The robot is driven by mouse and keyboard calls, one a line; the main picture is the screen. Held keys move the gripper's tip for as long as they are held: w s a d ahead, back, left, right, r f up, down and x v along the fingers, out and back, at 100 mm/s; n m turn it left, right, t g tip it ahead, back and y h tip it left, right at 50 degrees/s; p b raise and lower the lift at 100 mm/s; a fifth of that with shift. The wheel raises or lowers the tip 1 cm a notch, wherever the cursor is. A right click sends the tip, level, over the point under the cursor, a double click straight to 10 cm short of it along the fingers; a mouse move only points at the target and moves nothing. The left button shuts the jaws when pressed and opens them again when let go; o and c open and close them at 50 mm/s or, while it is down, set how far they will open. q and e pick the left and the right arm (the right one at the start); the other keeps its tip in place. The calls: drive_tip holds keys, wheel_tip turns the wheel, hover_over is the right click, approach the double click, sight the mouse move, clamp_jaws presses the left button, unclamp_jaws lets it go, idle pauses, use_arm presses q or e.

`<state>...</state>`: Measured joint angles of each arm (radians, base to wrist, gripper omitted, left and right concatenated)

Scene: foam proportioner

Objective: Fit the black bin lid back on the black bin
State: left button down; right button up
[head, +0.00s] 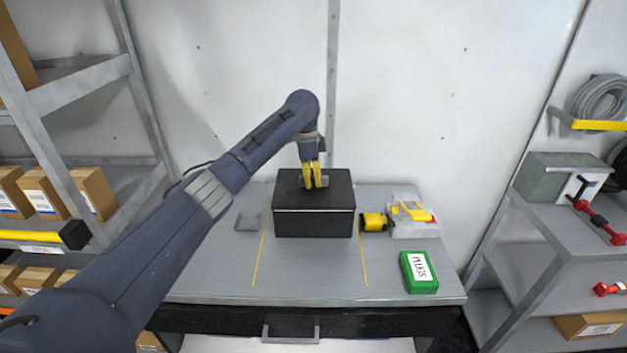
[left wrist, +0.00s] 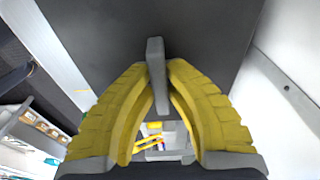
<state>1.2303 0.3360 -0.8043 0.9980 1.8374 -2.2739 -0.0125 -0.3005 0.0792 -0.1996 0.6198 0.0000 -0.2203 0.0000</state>
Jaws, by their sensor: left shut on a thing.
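The black bin (head: 314,225) stands on the grey workbench between two yellow lines. The black bin lid (head: 290,190) lies over the bin's top, lined up with it. A thin light line runs along the front between lid and bin; I cannot tell whether the lid is fully seated. My left gripper (head: 314,183) points down over the middle of the lid, its yellow fingers shut on the lid's grey handle. In the left wrist view, the fingers (left wrist: 158,85) close around the grey handle (left wrist: 155,62) against the dark lid (left wrist: 210,35). My right gripper is not in view.
Right of the bin are a yellow-and-black item (head: 373,222), a grey tray with yellow and red parts (head: 412,228) and a green box (head: 419,272). A small grey plate (head: 248,221) lies left. The bench front (head: 310,285) is clear. Shelves flank both sides.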

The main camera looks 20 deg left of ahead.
use_arm(q)
drive_tip(key=shift+f, duration=0.1)
drive_tip(key=c, duration=1.5)
unclamp_jaws()
wheel_tip(320, 180, up, 12)
drive_tip(key=a, duration=0.1)
drive_tip(key=shift+s+a, duration=0.2)
